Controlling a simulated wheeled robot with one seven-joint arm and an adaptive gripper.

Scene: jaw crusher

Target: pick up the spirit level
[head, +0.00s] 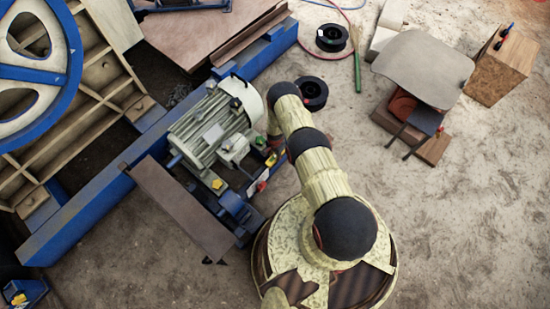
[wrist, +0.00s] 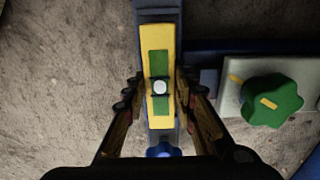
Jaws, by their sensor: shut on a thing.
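The spirit level (wrist: 160,38) is a yellow bar with green panels and a round white spot at its middle in the wrist view. It lies lengthwise up the picture, over a narrow blue-grey surface. My gripper (wrist: 160,88) has one finger on each side of the level's middle and is shut on it. I cannot tell whether the level still touches the surface below. In the head view my arm reaches to the right side of the grey motor (head: 215,125), and the level is not clear there.
A green star knob (wrist: 270,100) on a pale block stands right of the level. A blue knob (wrist: 163,150) is below it. In the head view, a long blue beam (head: 95,220) runs behind the motor. Black spools (head: 331,38) lie on open floor, upper right.

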